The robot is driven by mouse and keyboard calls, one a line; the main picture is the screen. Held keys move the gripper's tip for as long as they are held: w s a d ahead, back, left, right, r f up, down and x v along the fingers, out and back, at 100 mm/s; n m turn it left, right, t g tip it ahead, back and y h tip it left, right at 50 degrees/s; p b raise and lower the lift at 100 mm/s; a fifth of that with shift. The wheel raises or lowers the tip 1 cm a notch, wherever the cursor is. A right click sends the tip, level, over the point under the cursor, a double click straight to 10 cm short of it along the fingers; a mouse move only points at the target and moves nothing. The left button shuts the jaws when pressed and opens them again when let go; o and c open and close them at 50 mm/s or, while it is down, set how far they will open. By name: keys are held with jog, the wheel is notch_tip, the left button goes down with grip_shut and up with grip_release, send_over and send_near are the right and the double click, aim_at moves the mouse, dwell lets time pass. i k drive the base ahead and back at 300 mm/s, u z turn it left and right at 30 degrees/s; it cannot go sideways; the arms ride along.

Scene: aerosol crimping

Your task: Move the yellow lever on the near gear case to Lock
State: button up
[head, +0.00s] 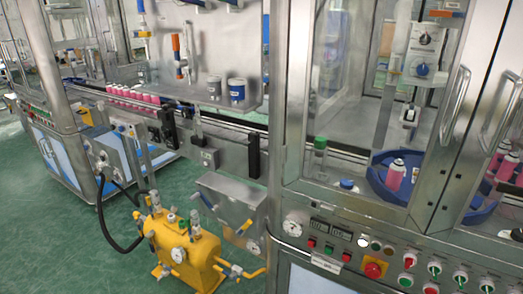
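A steel box (232,193), which may be the near gear case, is fixed low on the machine at the centre. A small yellow lever (243,228) shows at its lower front, tilted. A blue-tipped lever (207,200) sits at its left side. I cannot read any Lock marking at this size. A yellow tank (187,257) with valves and gauges stands on the floor just left of the box, and a yellow handle (256,273) sticks out at its right. My gripper is not in view.
A glass-fronted cabinet with a control panel (372,262) fills the right side. A conveyor with pink cans (133,95) runs behind. A black hose (108,225) hangs at the left. Green floor (60,245) is clear at the front left.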

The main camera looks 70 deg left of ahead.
aim_at(240, 233)
jog(key=u, duration=0.8)
jog(key=k, duration=0.2)
jog(key=u, duration=1.35)
